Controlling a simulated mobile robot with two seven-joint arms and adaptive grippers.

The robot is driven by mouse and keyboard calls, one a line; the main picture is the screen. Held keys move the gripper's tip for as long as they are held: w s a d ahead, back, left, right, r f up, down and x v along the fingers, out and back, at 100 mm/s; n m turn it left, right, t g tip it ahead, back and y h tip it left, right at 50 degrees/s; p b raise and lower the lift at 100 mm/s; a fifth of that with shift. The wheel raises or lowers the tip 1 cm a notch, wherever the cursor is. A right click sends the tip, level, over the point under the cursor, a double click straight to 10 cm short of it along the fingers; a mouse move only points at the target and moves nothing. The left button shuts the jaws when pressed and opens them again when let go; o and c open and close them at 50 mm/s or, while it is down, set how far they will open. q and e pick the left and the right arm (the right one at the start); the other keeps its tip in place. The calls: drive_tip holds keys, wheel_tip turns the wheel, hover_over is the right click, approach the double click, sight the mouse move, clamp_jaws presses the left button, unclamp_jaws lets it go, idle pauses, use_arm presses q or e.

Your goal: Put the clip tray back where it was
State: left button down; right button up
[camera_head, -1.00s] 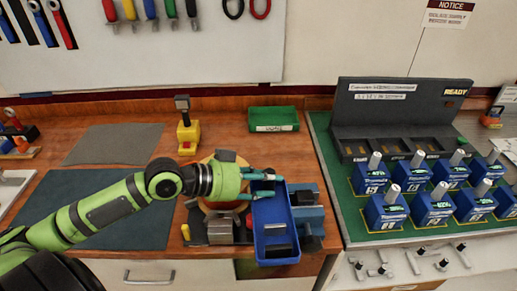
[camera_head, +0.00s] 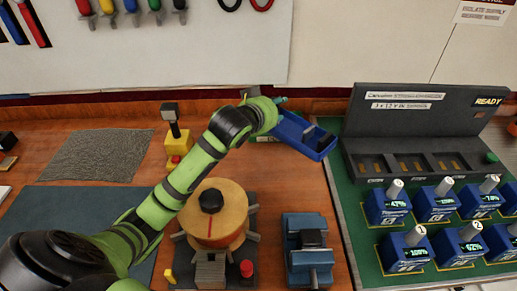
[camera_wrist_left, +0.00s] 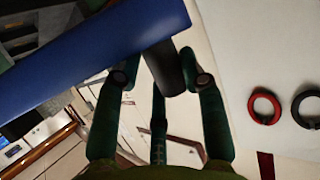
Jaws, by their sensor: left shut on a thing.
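The blue clip tray (camera_head: 322,151) is in the head view, held up at the back of the bench and tilted. My left gripper (camera_head: 281,101) is at the tray's far left end, shut on it. In the left wrist view the tray's blue side (camera_wrist_left: 85,60) crosses the upper left, and a dark round piece (camera_wrist_left: 167,68) lies between the green fingers (camera_wrist_left: 163,85). The exact grip is partly hidden. My right gripper is not in view.
A round wooden turntable (camera_head: 228,240) and a blue vise-like fixture (camera_head: 309,262) stand at the front. A yellow stand (camera_head: 178,146) is left of the arm. The green board holds blue breaker units (camera_head: 389,204) and a dark READY rack (camera_head: 420,120). A green bin is mostly hidden behind the tray.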

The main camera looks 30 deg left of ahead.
use_arm(q)
drive_tip(key=shift+w+a+r, duration=0.1)
drive_tip(key=shift+a, duration=0.15)
drive_tip(key=a+f+p, duration=0.3)
drive_tip(key=a+f, duration=0.7)
drive_tip(key=f, duration=0.1)
drive_tip(key=shift+s+a+f, duration=0.25)
drive_tip(key=shift+s+a, duration=0.15)
drive_tip(key=shift+s, duration=0.05)
drive_tip(key=c, duration=0.9)
unclamp_jaws()
drive_tip(key=shift+o, duration=0.8)
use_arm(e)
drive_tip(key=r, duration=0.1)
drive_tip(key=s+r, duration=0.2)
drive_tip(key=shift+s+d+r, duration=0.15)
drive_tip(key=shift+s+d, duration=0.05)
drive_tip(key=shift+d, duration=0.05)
